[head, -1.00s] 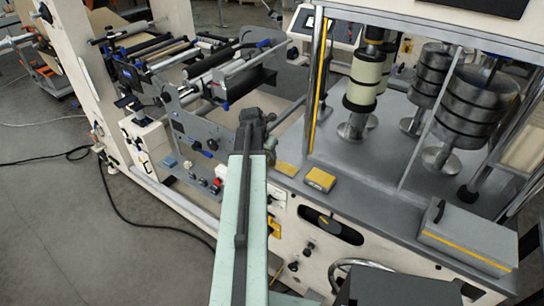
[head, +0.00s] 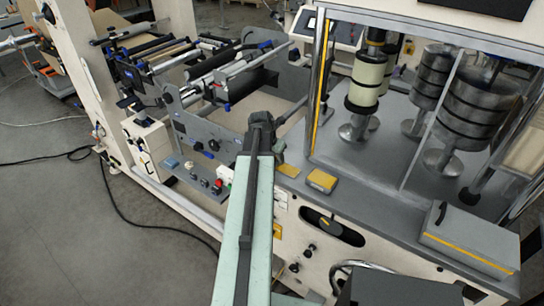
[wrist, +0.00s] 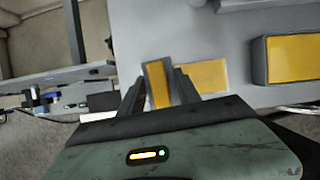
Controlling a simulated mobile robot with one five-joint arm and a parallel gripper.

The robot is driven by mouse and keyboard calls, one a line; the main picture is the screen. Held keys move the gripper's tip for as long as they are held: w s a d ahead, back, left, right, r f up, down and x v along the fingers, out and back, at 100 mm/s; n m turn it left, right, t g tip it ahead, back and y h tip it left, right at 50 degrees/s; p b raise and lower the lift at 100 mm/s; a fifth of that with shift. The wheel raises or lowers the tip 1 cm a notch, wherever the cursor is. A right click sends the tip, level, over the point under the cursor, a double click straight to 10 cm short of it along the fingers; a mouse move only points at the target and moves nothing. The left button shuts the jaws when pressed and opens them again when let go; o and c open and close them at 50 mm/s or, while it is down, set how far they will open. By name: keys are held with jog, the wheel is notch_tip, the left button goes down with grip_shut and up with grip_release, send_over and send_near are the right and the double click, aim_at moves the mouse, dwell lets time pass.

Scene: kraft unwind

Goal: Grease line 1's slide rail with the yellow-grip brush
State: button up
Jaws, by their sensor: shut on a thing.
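In the wrist view my gripper (wrist: 159,82) is shut on a narrow grey piece with a yellow face, which looks like the yellow-grip brush (wrist: 158,88). It stands between the two dark fingers; its bristles cannot be made out. The held piece is over or near the edge of a grey machine ledge (wrist: 225,25). In the head view the dark end of my arm is left of that ledge, and the fingers and brush cannot be made out there. I cannot tell which part is line 1's slide rail.
A flat yellow patch (head: 288,169) and a yellow-topped grey block (head: 322,181) lie on the ledge, right of my arm's end. Rollers (head: 235,68) are behind left; a clear-fronted enclosure with metal rolls (head: 475,100) is right. A grey box (head: 470,238) sits front right.

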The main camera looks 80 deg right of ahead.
jog(key=shift+s+a, duration=0.65)
jog(key=shift+s, duration=1.1)
jog(key=shift+s+a, duration=0.6)
jog(key=shift+s, duration=1.1)
jog(key=shift+s+a, duration=0.65)
jog(key=shift+s, duration=1.1)
jog(key=shift+f, duration=0.1)
jog(key=shift+w+d, duration=0.35)
jog(key=shift+w, duration=0.5)
jog(key=shift+w+d, duration=0.3)
jog(key=shift+w, duration=0.55)
jog(key=shift+w+d, duration=0.65)
jog(key=shift+w, duration=1.1)
jog(key=shift+w+d, duration=0.6)
jog(key=shift+w, duration=1.2)
jog(key=shift+w+d, duration=0.65)
jog(key=shift+w, duration=1.1)
notch_tip(320, 180, up, 6)
jog(key=p, duration=0.6)
